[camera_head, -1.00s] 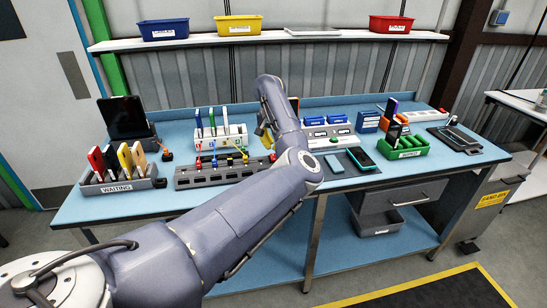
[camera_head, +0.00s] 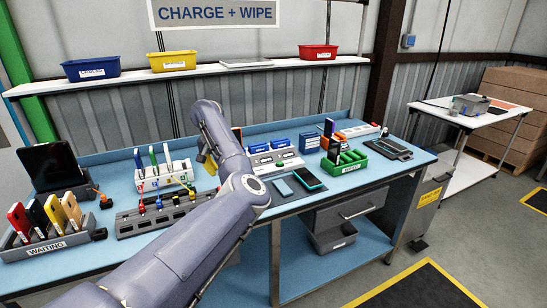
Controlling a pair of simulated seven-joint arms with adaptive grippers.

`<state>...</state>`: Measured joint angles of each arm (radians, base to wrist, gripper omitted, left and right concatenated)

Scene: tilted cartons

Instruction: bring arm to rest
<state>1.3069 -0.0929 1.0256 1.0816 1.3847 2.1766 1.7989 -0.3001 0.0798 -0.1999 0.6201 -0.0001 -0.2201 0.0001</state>
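My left arm comes in from the bottom left, bends over the blue-topped workbench (camera_head: 132,178) and rises towards the back. My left gripper (camera_head: 208,158) is mostly hidden behind the forearm, and only a small yellowish and dark part shows. It is over the bench just right of the white rack (camera_head: 180,177) with upright phones. I cannot tell whether its fingers are open or whether it holds anything. My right arm and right gripper are not in view.
A grey WAITING tray (camera_head: 47,246) with several phones stands at left. A grey cable strip (camera_head: 140,222) lies near the arm. A green tray (camera_head: 345,168) and two flat phones (camera_head: 307,179) are at right. Coloured bins, including a yellow one (camera_head: 173,61), stand on the shelf above.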

